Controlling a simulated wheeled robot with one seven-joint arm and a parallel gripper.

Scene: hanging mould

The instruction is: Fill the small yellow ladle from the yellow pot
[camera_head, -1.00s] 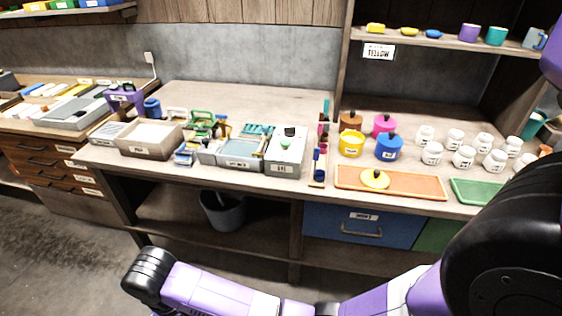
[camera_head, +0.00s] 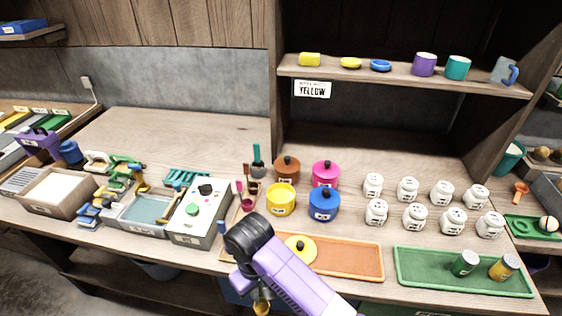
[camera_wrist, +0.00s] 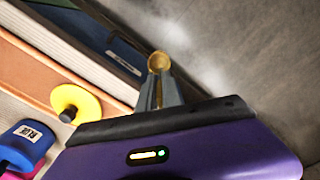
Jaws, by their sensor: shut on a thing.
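The yellow pot (camera_head: 281,199) stands without its lid on the bench, left of the blue pot (camera_head: 324,204). Its yellow lid (camera_head: 300,249) lies on the orange tray (camera_head: 350,257) and also shows in the wrist view (camera_wrist: 76,103). My gripper (camera_wrist: 160,92) is shut on the small yellow ladle (camera_wrist: 159,62), whose round bowl shows past the fingertips. In the head view the ladle (camera_head: 261,307) shows low, in front of the bench edge and apart from the pot. Most of my gripper is hidden there behind my arm. I cannot tell what the ladle holds.
A brown pot (camera_head: 287,169) and a pink pot (camera_head: 326,174) stand behind. A grey box (camera_head: 199,214) and a narrow rack of tools are to the left. Several white jars (camera_head: 408,189) and a green tray (camera_head: 460,272) are to the right. The back-left bench is clear.

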